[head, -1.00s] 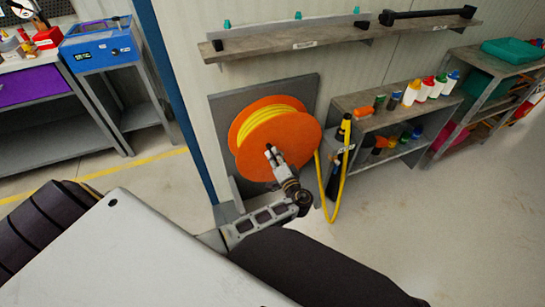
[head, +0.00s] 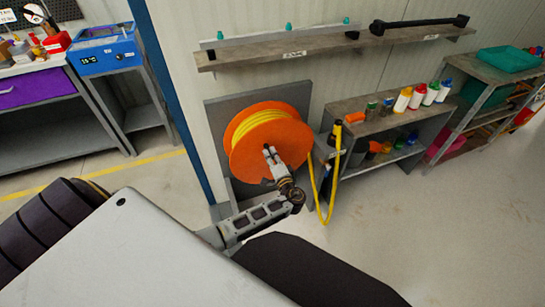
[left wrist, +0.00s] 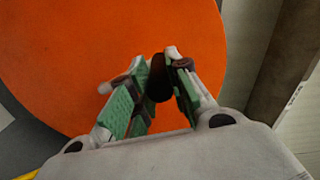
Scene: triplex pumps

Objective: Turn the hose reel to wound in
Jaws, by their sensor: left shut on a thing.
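The hose reel (head: 285,143) has an orange disc face and yellow hose wound on its drum. It is mounted on a grey panel on the wall, and its disc fills much of the left wrist view (left wrist: 80,50). My left gripper (head: 270,153) is at the disc's face. In the left wrist view its green-padded fingers (left wrist: 157,85) are shut around a dark, round crank handle (left wrist: 158,75) that stands out from the disc. My right gripper is in neither view.
A yellow hose loop (head: 331,205) hangs right of the reel, near a shelf (head: 372,125) with several bottles. A wall shelf (head: 300,62) runs above. A blue post (head: 170,90) stands left. Open floor (head: 440,220) lies at the right.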

